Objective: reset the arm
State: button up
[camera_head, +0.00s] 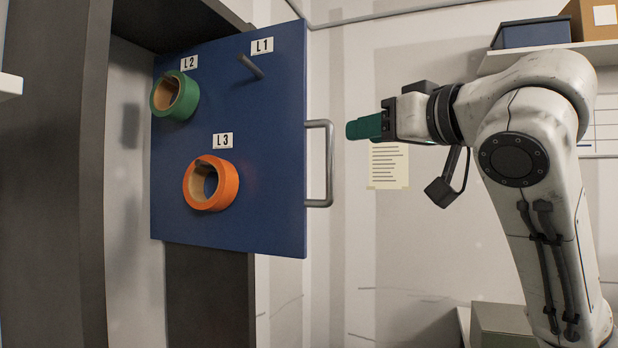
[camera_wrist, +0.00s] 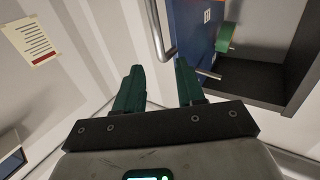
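My gripper (camera_head: 350,130) is raised in the right half of the head view, to the right of the blue panel's handle and apart from it. In the wrist view its two green fingers (camera_wrist: 158,90) stand apart with nothing between them. The blue panel (camera_head: 265,170) hangs upright at the left with a grey handle (camera_head: 329,165) on its right edge. It carries a green ring (camera_head: 161,97) by label L2 and an orange ring (camera_head: 232,190) by label L3. The peg (camera_head: 251,67) by label L1 is bare.
A dark cabinet frame (camera_head: 65,180) stands behind the panel at the left. A shelf (camera_head: 600,52) at upper right bears a blue box (camera_head: 530,35) and a brown box (camera_head: 590,18). A paper note (camera_head: 388,165) is on the wall. A grey-green box (camera_head: 500,325) sits at lower right.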

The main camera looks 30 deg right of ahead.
notch_tip(320, 180, down, 45)
jog(key=w+a+m+g, duration=0.2)
jog(key=m+g, duration=0.2)
jog(key=g, duration=0.3)
jog(key=s+a+f+n+g, duration=0.1)
jog(key=s+a+f+g, duration=0.1)
jog(key=s+f, duration=0.55)
jog(key=s+a+f+g, duration=0.2)
jog(key=s+f+g, duration=0.15)
jog(key=f, duration=0.75)
jog(key=s+f+n+g, duration=0.1)
jog(key=s+f+g, duration=0.1)
jog(key=s+f, duration=0.4)
jog(key=s+f+g+h, duration=0.1)
jog(key=s+f, duration=0.5)
jog(key=s, duration=0.8)
jog(key=shift+s+d+n+g, duration=0.15)
jog(key=shift+d+n+g, duration=0.3)
jog(key=shift+g, duration=0.3)
